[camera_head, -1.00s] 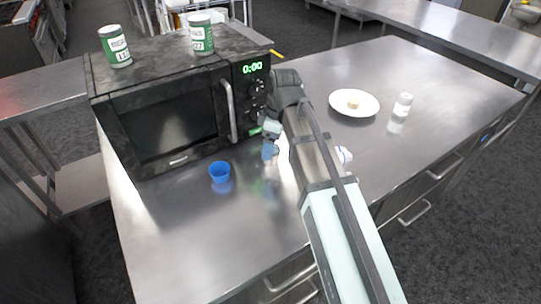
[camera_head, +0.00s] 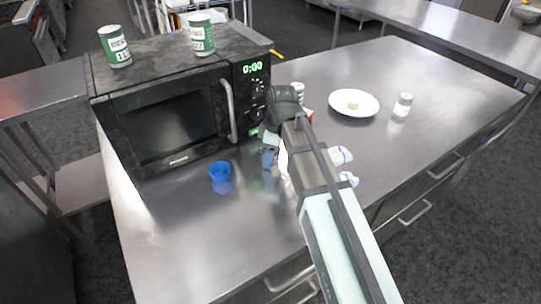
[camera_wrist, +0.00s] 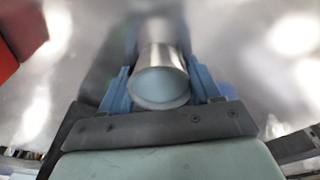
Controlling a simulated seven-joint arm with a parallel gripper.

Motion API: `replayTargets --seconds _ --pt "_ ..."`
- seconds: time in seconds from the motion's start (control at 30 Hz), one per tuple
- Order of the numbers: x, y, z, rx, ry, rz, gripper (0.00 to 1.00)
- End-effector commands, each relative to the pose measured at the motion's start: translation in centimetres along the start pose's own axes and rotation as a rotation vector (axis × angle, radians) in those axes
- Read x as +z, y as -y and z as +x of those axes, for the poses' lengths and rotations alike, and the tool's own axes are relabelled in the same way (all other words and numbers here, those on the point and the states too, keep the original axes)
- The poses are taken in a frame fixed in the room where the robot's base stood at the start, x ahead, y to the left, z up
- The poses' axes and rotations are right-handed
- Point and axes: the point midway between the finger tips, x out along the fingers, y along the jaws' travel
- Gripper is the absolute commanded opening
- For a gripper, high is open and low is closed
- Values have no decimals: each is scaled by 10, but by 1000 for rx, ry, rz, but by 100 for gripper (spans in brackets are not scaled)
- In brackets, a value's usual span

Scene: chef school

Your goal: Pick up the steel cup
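The steel cup (camera_wrist: 160,62) is in the wrist view, shiny and round, with its rim facing the camera. It lies between the two blue fingers of my gripper (camera_wrist: 158,75). The fingers stand apart on either side of it; whether they touch its wall I cannot tell. In the head view my gripper (camera_head: 270,155) points down at the steel counter, just in front of the microwave's right side. The cup is not clearly seen there, as my wrist and arm cover that spot.
The black microwave (camera_head: 165,125) stands close behind my gripper, with two green cans on top. A blue cup (camera_head: 220,171) is to the left on the counter. A white plate (camera_head: 366,104), a shaker (camera_head: 402,106) and a red item (camera_wrist: 22,38) are to the right.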

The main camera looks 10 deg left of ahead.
Motion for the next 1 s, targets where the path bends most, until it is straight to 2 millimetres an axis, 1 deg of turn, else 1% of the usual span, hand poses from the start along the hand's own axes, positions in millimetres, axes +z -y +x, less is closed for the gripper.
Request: replayTargets --seconds 0.03,0.3,0.33,0.57,0.67,0.77,1.0 --pt "0 0 0 0 0 0 56" --pt "0 0 0 0 0 0 30" --pt "0 0 0 0 0 0 28" --pt "0 0 -1 0 0 0 28" --pt "-1 0 -6 1 -1 0 28" --pt "-3 -1 -15 1 -1 0 28" --pt "-8 -1 -51 2 -2 0 28"
